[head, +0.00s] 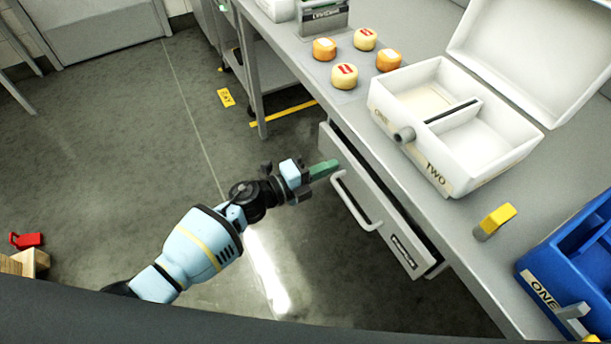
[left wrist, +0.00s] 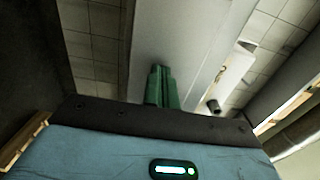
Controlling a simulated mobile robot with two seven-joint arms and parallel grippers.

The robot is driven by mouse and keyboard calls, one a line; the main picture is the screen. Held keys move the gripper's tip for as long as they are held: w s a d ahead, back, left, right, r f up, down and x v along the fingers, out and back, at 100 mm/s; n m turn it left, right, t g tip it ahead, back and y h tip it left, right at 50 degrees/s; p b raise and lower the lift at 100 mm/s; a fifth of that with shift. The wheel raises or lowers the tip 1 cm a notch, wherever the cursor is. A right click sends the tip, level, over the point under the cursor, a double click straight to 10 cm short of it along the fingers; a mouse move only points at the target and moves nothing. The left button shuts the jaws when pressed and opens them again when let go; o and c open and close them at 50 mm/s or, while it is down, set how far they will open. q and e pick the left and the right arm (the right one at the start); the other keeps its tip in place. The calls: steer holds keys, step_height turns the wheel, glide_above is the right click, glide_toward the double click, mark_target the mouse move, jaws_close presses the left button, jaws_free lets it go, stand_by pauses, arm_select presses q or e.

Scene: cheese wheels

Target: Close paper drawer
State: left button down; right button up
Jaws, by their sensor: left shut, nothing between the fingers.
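The paper drawer (head: 372,195) under the grey table stands pulled out, with a gap behind its front panel. Its front carries a curved light bar handle (head: 352,207) and a small dark label at the right end. My left gripper (head: 325,169) has green fingers, shut and empty, at the left end of the drawer front just above the handle's left end. I cannot tell whether the fingertips touch the panel. In the left wrist view the green fingers (left wrist: 162,88) are together in front of a pale flat surface. My right gripper is not in view.
On the grey table (head: 480,262) are several cheese wheels (head: 344,76), an open white two-compartment box (head: 460,180), a yellow-and-grey item (head: 495,221) and a blue crate (head: 570,262). A red item (head: 26,241) shows at far left.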

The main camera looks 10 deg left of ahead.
arm_select(q)
steer(key=shift+w+d+r, duration=0.1)
steer(key=shift+w+d, duration=0.3)
steer(key=shift+d, duration=0.2)
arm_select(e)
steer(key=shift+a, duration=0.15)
arm_select(q)
steer(key=shift+d+r, duration=0.1)
steer(key=shift+r, duration=0.05)
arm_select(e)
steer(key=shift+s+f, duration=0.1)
